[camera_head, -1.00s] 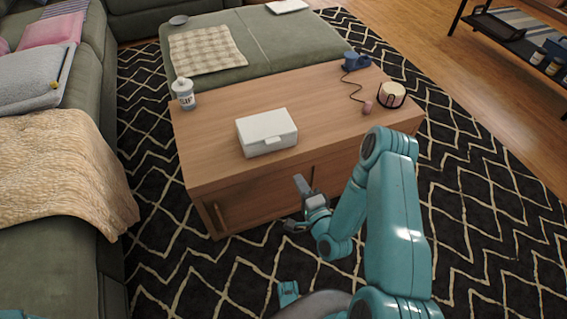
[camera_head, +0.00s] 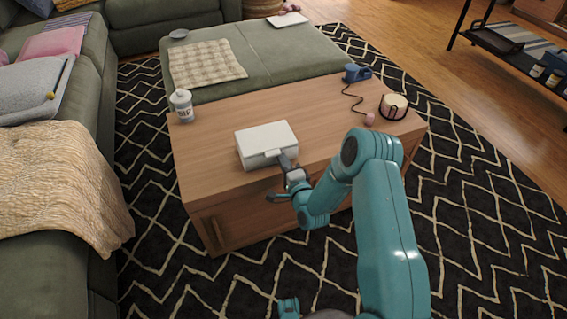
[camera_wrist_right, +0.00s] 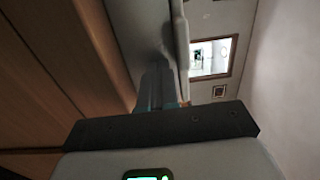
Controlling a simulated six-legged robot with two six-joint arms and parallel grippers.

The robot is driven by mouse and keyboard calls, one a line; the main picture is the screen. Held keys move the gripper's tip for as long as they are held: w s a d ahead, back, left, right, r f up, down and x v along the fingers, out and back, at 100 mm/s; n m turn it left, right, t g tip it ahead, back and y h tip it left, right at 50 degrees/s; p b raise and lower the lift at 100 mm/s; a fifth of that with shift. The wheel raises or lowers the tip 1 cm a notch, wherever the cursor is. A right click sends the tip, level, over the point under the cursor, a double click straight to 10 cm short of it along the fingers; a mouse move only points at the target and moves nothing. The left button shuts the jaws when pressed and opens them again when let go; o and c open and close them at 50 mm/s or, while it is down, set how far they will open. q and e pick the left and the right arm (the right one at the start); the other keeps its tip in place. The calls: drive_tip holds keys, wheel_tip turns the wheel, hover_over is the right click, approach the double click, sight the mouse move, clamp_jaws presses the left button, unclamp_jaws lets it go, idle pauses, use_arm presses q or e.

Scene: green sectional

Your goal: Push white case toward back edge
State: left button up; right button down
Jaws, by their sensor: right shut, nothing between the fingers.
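The white case (camera_head: 266,139) lies closed on the wooden table (camera_head: 212,168), near its front edge and left of its middle. My right gripper (camera_head: 284,160) is shut and empty, with its fingertips at the front face of the case by the latch. In the right wrist view the shut fingers (camera_wrist_right: 158,90) reach up to the pale case wall (camera_wrist_right: 148,40); I cannot tell for sure whether they touch it. My left gripper is not in view.
A white jar (camera_head: 182,104) stands at the table's left end. A blue device (camera_head: 355,73) with a cord and a candle in a holder (camera_head: 393,106) stand at the right. The tabletop behind the case is clear, up to the green ottoman (camera_head: 262,50).

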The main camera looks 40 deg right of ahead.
drive_tip(key=shift+w+d+f+b, duration=0.1)
drive_tip(key=shift+w+f+b, duration=0.05)
drive_tip(key=shift+w+b, duration=0.25)
drive_tip(key=shift+b+x, duration=0.65)
drive_tip(key=shift+x, duration=0.55)
drive_tip(key=shift+w, duration=0.15)
